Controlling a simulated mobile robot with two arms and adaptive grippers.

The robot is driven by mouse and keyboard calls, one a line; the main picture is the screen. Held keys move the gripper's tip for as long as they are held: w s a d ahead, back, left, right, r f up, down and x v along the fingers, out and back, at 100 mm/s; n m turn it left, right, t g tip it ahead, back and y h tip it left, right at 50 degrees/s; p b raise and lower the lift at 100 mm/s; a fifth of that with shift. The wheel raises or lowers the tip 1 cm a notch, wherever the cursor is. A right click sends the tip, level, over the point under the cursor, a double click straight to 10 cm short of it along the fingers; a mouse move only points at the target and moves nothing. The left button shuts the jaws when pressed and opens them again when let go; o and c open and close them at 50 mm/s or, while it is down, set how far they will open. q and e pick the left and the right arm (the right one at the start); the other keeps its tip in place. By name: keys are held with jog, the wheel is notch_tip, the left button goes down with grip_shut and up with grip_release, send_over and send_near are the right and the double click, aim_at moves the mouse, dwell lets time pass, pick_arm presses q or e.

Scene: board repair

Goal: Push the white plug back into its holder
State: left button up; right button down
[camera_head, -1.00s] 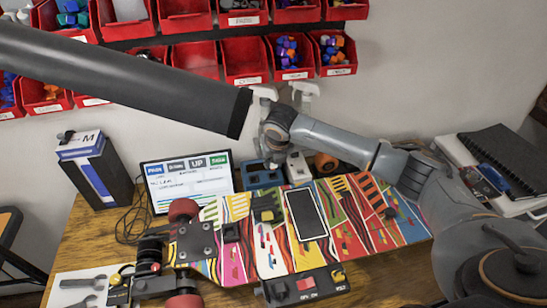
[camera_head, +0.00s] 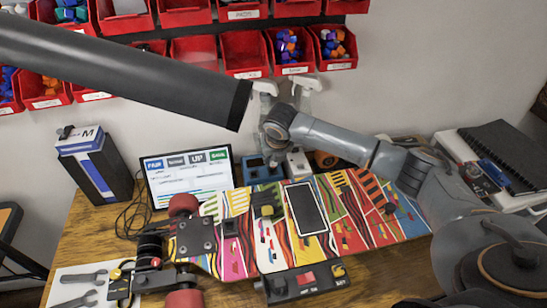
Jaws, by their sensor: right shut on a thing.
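My right gripper (camera_head: 268,152) points down at the back of the table, just above a small blue unit (camera_head: 263,174) with dark round spots. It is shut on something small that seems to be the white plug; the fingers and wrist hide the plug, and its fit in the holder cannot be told. A small white block (camera_head: 298,161) stands right beside the gripper; I cannot tell whether it is the holder. My left arm crosses the upper left, but its gripper is not in view.
A colourful skateboard deck (camera_head: 345,245) with red wheels and a phone (camera_head: 306,208) lies in front. A tablet screen (camera_head: 188,178) and a blue-black box (camera_head: 95,168) stand to the left. Red bins (camera_head: 245,55) hang behind. Books (camera_head: 500,160) lie at the right.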

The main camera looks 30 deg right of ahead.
aim_at(274, 164)
jog(key=shift+f, duration=0.5)
jog(key=shift+p, duration=0.55)
dwell(0.4)
jog(key=shift+f, duration=0.4)
dwell(0.8)
jog(key=shift+f+p, duration=0.1)
jog(key=shift+p, duration=0.45)
jog(key=shift+f, duration=0.55)
dwell(1.2)
jog(key=c, duration=0.8)
grip_release()
jog(key=shift+r, duration=0.15)
jog(key=shift+r+p, duration=1.35)
jog(key=shift+p, duration=0.45)
